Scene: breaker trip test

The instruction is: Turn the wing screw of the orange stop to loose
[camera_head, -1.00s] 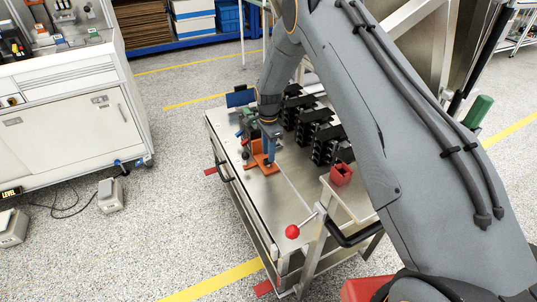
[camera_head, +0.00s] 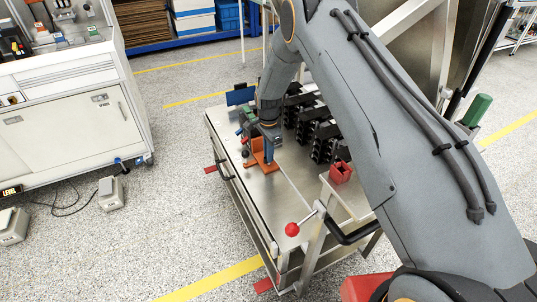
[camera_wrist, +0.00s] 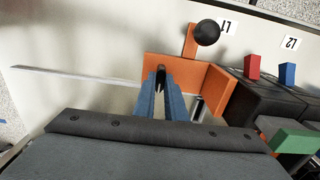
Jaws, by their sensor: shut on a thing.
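The orange stop (camera_wrist: 222,84) stands on the pale metal top, a flat plate with an upright side wall. In the head view the stop (camera_head: 257,162) sits near the cart's left edge, partly hidden by my gripper. My gripper (camera_wrist: 161,78) has blue fingers and is shut on the small dark wing screw (camera_wrist: 160,72) at the stop's near side. Most of the screw is hidden between the fingertips, so its angle is hard to tell. In the head view my gripper (camera_head: 270,155) points down at the stop.
An orange arm with a black ball knob (camera_wrist: 207,32) rises beyond the stop. Dark blocks with red (camera_wrist: 252,66), blue (camera_wrist: 287,73) and green (camera_wrist: 293,138) parts stand close on the right. A metal strip (camera_wrist: 75,76) lies left. A red-knobbed lever (camera_head: 292,229) is at the cart's front.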

